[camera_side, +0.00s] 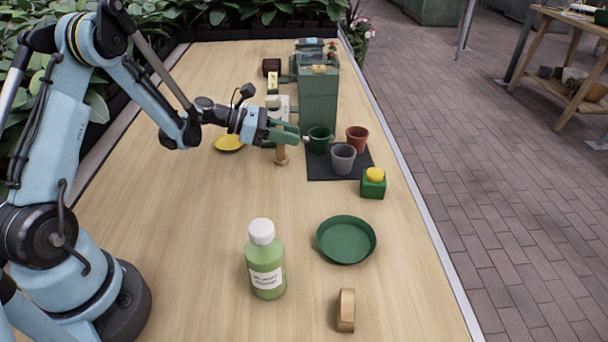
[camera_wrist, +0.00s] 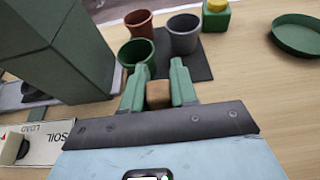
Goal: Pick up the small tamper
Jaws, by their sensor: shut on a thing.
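The small tamper (camera_side: 281,156) is a light wooden piece with a narrow stem and a wider foot, standing upright. My gripper (camera_side: 288,134) is shut on its upper part, which the fingers partly hide. In the wrist view its brown wooden top (camera_wrist: 157,96) shows between the two green fingers of my gripper (camera_wrist: 159,76). I cannot tell whether its foot touches the table or hangs just above it.
Green, grey and terracotta pots (camera_side: 343,158) stand on a dark mat (camera_side: 328,175) just right of my gripper, with a tall green machine (camera_side: 318,100) behind. A green box (camera_side: 373,183), green saucer (camera_side: 346,240), bottle (camera_side: 265,262) and wooden piece (camera_side: 346,310) stand nearer.

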